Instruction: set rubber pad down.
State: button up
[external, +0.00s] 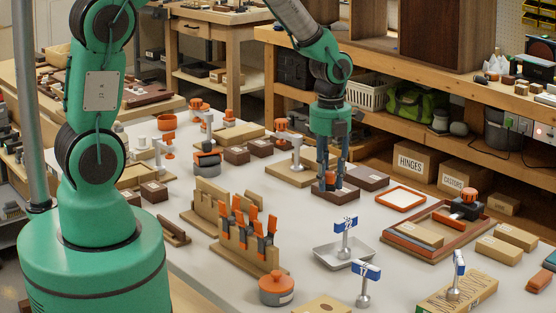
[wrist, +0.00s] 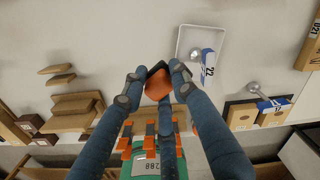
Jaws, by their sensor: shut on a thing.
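My gripper (external: 333,183) points down over the middle of the bench, behind the grey metal tray (external: 345,253). Its fingers are closed on a small dark piece, which I take for the rubber pad (wrist: 156,68); an orange part shows beside it in the wrist view. In the external view the fingers largely hide the held piece. A dark brown block (external: 336,194) is at the fingertips there; I cannot tell whether it is the held piece or a separate block. Whether the pad touches the bench is also unclear.
A wooden rack with orange-handled tools (external: 250,240) stands left of the tray. An empty orange-rimmed frame (external: 400,198) and a larger wooden tray (external: 425,243) lie to the right. Several blue-and-white numbered flags (external: 366,270) stand in front. Bare bench shows around the grey tray.

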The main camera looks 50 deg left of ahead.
jog(key=w+a+n, duration=0.2)
jog(key=w+a, duration=0.1)
jog(key=a, duration=0.1)
notch_tip(320, 180, down, 10)
jog(key=shift+a+r, duration=0.1)
jog(key=shift+w, duration=0.1)
jog(key=b, duration=0.3)
send_over(369, 216)
jog(key=shift+f, duration=0.75)
jog(key=shift+f+b, duration=0.3)
jog(key=shift+f, duration=1.4)
jog(key=shift+f, duration=0.2)
